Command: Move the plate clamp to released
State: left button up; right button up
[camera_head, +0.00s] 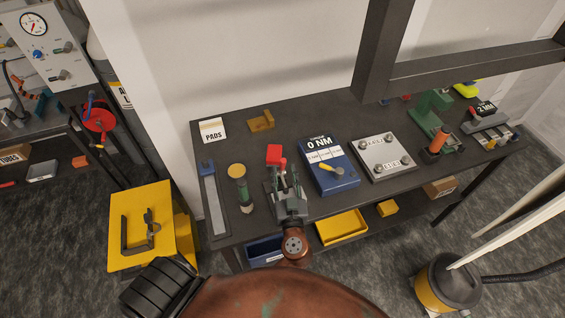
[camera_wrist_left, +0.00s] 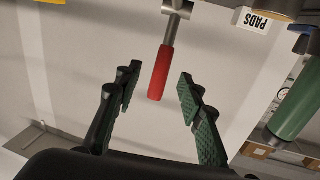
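A clamp lever with a red grip (camera_head: 274,154), which I take to be the plate clamp, stands near the front of the dark bench. In the left wrist view its red grip (camera_wrist_left: 161,73) hangs from a metal fitting at the top of the picture. My left gripper (camera_head: 284,184) is at the clamp and hides much of its base. In the wrist view the green-padded fingers of the left gripper (camera_wrist_left: 158,84) are open, one on each side of the grip, with gaps on both sides. Whether the clamp is closed or released I cannot tell. My right gripper is not in view.
A blue torque device (camera_head: 330,175) stands just right of the clamp, beside a pale plate with several knobs (camera_head: 384,158). A green cylinder with a yellow top (camera_head: 240,183) is close on the left. A PADS box (camera_head: 212,130) and a yellow-brown block (camera_head: 261,121) are behind.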

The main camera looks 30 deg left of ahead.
aim_at(283, 168)
pick_arm(q)
jog(key=shift+p+x, duration=0.4)
jog(key=shift+x, duration=1.6)
jog(key=shift+c, duration=0.6)
grip_shut()
